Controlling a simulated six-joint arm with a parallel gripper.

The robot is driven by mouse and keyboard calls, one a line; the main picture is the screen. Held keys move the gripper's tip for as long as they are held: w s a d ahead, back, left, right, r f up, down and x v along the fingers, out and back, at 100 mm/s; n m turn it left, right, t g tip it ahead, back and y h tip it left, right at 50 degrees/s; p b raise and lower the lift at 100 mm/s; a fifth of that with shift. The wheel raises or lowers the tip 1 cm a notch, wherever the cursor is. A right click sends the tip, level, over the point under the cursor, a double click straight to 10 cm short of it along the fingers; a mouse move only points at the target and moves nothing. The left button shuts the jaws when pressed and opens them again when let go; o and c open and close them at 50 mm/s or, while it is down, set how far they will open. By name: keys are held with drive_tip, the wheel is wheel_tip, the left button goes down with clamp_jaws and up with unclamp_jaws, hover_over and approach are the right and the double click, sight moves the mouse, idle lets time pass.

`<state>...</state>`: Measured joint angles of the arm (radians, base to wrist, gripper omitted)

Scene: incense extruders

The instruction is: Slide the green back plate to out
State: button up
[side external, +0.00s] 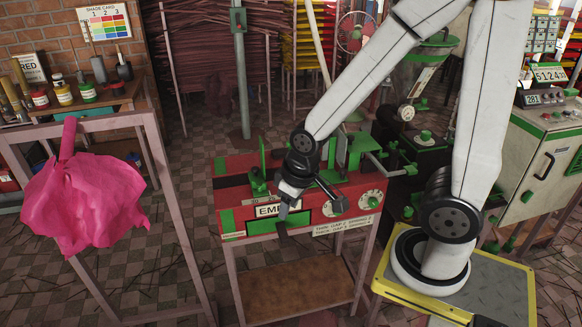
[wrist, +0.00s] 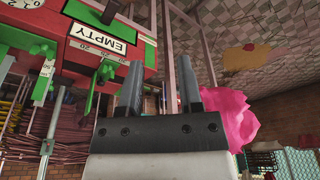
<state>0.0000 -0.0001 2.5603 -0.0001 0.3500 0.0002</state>
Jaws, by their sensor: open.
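The red extruder bench (side external: 234,165) stands in the middle of the side view, with green parts on top. An upright green plate (side external: 262,154) rises at its left, above a green slider (side external: 258,182). More upright green plates (side external: 354,152) stand at its right; I cannot tell which is the back plate. In the wrist view my gripper (wrist: 160,90) is open with nothing between the fingers. A green slider (wrist: 96,84) shows there, apart from the fingers.
A pink cloth bundle (side external: 88,195) hangs on a frame at the left. A dial (side external: 371,199) and a text plate (side external: 346,225) are on the bench front. A green-and-cream cabinet (side external: 540,165) stands at the right. The tiled floor before the bench is mostly clear.

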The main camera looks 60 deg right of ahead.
idle(0.3)
drive_tip(key=shift+w, duration=0.1)
clamp_jaws()
drive_tip(key=w+d+m+y, duration=0.1)
drive_tip(key=w+d+m, duration=1.1)
drive_tip(key=w+m, duration=0.15)
drive_tip(key=w+d+f+m+y, duration=0.1)
drive_tip(key=w+d+f+m, duration=0.1)
drive_tip(key=d+m, duration=0.4)
drive_tip(key=w+d+f+m+y, duration=0.1)
drive_tip(key=w+d+f+m, duration=0.1)
drive_tip(key=d+m, duration=0.5)
drive_tip(key=w+d, duration=0.1)
drive_tip(key=d, duration=0.2)
drive_tip(key=shift+w+t, duration=0.15)
drive_tip(key=shift+t, duration=0.15)
